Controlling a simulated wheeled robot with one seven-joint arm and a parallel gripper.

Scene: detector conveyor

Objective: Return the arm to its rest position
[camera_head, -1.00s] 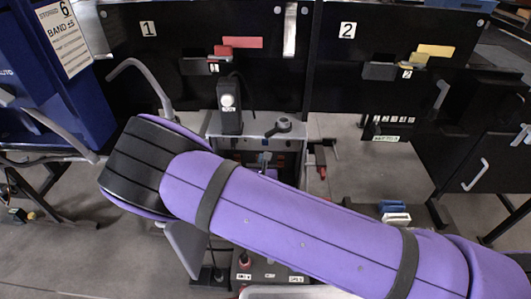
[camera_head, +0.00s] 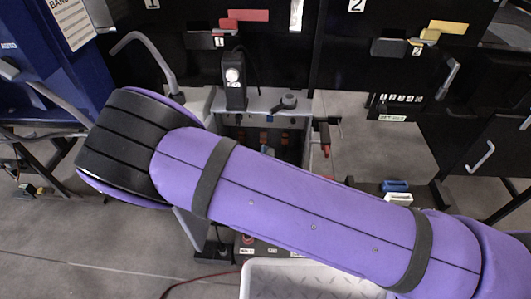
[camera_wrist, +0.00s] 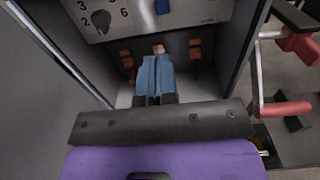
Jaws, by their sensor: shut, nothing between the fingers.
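My purple arm (camera_head: 300,215) stretches across the head view from the lower right to a dark, rounded end at the left. My gripper (camera_wrist: 157,62) does not show in the head view. In the wrist view its two blue-grey fingers are shut together and hold nothing. They point into a grey-walled bay, with a pale panel bearing numbers (camera_wrist: 125,27) and a dark dial beyond them. Orange-brown blocks (camera_wrist: 195,55) sit on both sides of the fingers. I cannot tell whether the fingers touch anything.
A white tray (camera_head: 290,280) lies below the arm. A blue cabinet (camera_head: 60,75) is at the left. A red handle (camera_wrist: 285,108) is right of the gripper.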

